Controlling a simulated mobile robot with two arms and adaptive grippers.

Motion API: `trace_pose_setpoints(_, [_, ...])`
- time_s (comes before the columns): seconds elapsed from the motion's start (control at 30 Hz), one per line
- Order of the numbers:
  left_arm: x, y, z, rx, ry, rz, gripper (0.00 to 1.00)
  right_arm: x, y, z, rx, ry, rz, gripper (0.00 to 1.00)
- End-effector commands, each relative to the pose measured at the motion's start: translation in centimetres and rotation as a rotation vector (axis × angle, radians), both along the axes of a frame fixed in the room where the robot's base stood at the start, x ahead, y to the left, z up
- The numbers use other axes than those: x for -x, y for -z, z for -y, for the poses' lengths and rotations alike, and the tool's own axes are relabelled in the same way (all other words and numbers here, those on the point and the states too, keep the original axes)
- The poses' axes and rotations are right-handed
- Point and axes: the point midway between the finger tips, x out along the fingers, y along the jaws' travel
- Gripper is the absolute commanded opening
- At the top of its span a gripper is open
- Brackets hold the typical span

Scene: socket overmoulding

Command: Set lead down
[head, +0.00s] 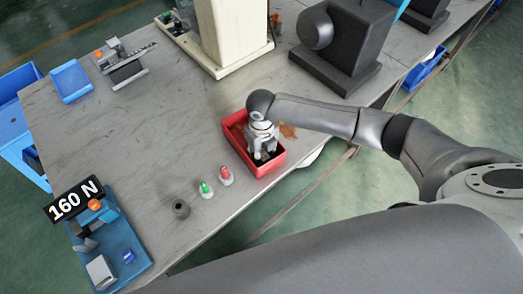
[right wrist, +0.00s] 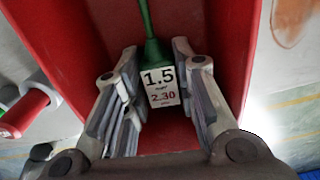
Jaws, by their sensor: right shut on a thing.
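My right gripper (head: 265,154) is down in a red bin (head: 271,171) on the grey workbench. In the right wrist view the gripper (right wrist: 156,75) is shut on a green lead (right wrist: 147,25) at its tagged end. The white tag (right wrist: 160,83) reads 1.5 and, in red, 2.30. The lead runs up the picture, away from the fingers, over the red bin floor (right wrist: 85,50). Whether it touches the floor I cannot tell. In the head view the lead is hidden by the gripper. My left gripper is not in view.
Beside the bin stand a red-topped piece (head: 226,177) and a green-topped piece (head: 205,190), then a dark ring (head: 181,208). A blue fixture (head: 120,243) with a 160 N display (head: 75,199) is at lower left. Machines stand at the back. The bench's left middle is clear.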

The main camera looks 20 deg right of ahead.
Motion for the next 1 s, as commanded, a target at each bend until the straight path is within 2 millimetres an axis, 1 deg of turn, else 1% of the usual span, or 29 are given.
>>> trace_pose_setpoints(0.23, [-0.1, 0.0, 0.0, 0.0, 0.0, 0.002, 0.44, 0.0, 0.1, 0.0, 0.0, -0.001, 0.001, 0.03])
trace_pose_setpoints(0.37, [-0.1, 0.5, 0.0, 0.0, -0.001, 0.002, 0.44, 0.0, 0.5, 0.0, 0.0, -0.001, 0.001, 0.03])
trace_pose_setpoints(0.4, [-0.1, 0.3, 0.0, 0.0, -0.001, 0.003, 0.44, 0.0, 0.4, 0.0, 0.0, -0.001, 0.001, 0.31])
trace_pose_setpoints(0.53, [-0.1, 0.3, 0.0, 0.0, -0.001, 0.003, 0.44, 0.0, 0.3, 0.0, 0.0, -0.001, 0.001, 0.48])
trace_pose_setpoints(0.83, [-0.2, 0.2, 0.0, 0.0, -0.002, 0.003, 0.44, 0.0, 0.3, 0.0, 0.0, -0.001, 0.001, 0.48])
trace_pose_setpoints(0.93, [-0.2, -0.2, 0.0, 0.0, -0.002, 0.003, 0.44, 0.0, -0.1, 0.0, 0.0, -0.001, 0.001, 0.48])
trace_pose_setpoints(1.0, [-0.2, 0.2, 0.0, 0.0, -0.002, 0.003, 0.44, -0.1, -0.6, 0.0, 0.0, -0.001, 0.003, 0.48])
